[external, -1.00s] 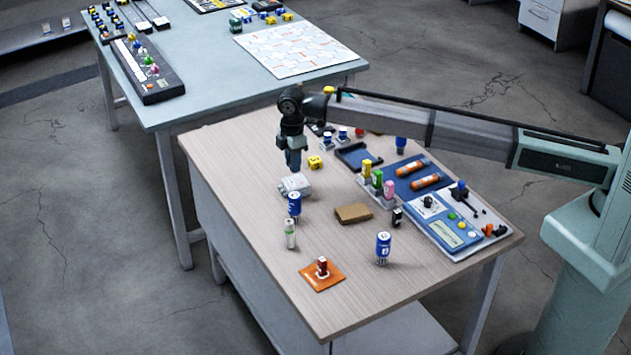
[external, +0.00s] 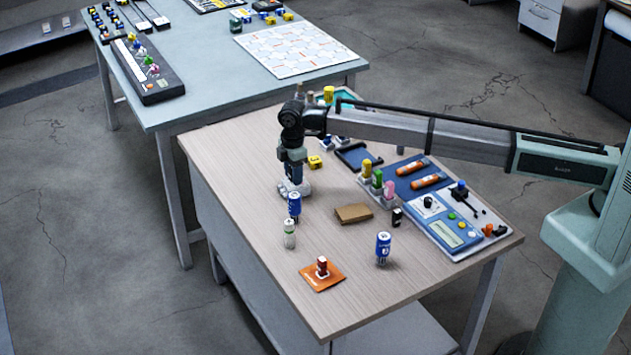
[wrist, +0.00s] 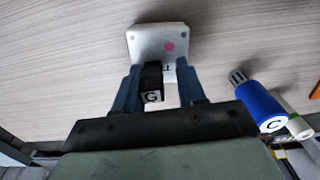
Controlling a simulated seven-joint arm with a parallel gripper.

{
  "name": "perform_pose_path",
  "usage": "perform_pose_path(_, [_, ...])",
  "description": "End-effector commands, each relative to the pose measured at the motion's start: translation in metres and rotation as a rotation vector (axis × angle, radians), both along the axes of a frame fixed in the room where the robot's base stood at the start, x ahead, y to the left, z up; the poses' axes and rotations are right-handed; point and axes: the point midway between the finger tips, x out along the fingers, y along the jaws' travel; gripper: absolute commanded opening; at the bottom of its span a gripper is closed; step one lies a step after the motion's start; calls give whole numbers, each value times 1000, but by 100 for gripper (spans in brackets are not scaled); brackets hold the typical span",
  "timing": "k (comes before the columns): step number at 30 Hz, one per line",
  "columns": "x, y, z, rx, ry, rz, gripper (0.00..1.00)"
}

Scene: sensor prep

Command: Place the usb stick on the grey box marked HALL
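The grey box (wrist: 174,34) sits under my gripper (wrist: 160,73) in the wrist view, a pink dot on its top. A white label on its near side is mostly hidden, so I cannot read HALL. A small black block with a white G label (wrist: 152,83), which looks like the usb stick, is between my fingers at the box's near edge. It is close to the left finger, with a gap to the right one, so the gripper looks open. In the external view my gripper (external: 291,178) is low over the box (external: 304,188); the stick is hidden there.
A blue cylinder marked C (wrist: 262,104) stands close right of my gripper; it also shows in the external view (external: 294,205). A white-green cylinder (external: 289,236) stands nearby. A brown block (external: 353,213) and an orange pad (external: 330,280) lie farther off. The table's left side is clear.

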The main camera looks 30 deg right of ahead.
Motion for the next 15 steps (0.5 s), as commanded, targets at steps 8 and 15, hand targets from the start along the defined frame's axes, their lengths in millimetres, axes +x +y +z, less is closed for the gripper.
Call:
perform_pose_path(8, [0, 0, 0, 0, 0, 0, 48])
perform_pose_path(15, [0, 0, 16, 1, -1, 0, 48])
